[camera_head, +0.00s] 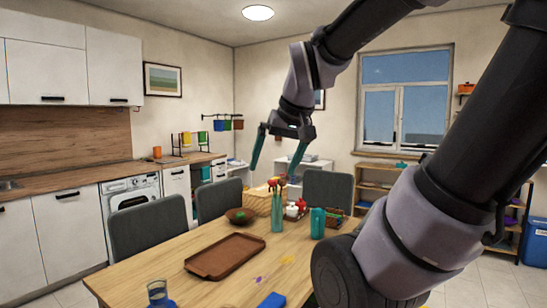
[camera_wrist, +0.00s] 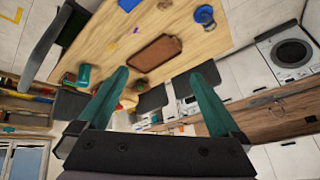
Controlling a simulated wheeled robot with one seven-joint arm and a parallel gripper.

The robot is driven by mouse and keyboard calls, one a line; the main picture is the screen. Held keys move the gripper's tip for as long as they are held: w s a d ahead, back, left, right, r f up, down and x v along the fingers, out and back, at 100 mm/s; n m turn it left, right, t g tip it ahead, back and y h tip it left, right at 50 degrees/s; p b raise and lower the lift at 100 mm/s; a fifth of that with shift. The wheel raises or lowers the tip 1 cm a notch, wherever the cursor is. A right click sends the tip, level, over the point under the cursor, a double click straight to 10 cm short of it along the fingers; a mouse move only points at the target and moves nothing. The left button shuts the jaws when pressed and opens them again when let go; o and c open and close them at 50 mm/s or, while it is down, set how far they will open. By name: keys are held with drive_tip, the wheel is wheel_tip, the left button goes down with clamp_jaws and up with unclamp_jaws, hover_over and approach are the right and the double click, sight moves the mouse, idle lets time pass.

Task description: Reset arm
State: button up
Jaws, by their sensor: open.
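My gripper (camera_head: 276,148) hangs in the air in the head view, high above the far end of the wooden table (camera_head: 160,258). Its two teal fingers are spread apart with nothing between them. The wrist view also shows my gripper (camera_wrist: 162,95) with its fingers wide open. My arm reaches in from the right side of the head view and hides part of the table's right end and the shelf behind.
White cabinets and a washing machine (camera_head: 131,192) line the left wall.

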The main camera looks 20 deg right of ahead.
drive_tip(key=shift+s+a+r+m+t+y, duration=0.25)
drive_tip(key=shift+s+a+r+m, duration=0.1)
drive_tip(key=shift+s+r+m, duration=0.25)
drive_tip(key=shift+s+a+r+m+t+y, duration=0.15)
drive_tip(key=shift+s+a+r+m+y, duration=0.2)
drive_tip(key=shift+s, duration=0.3)
drive_tip(key=shift+f, duration=0.1)
idle(0.4)
drive_tip(key=m+g+h, duration=0.2)
drive_tip(key=m+g, duration=0.5)
hover_over(271, 302)
wheel_tip(271, 302, down, 47)
drive_tip(key=shift+s+a+r, duration=0.1)
wheel_tip(271, 302, down, 6)
drive_tip(key=shift+r, duration=0.15)
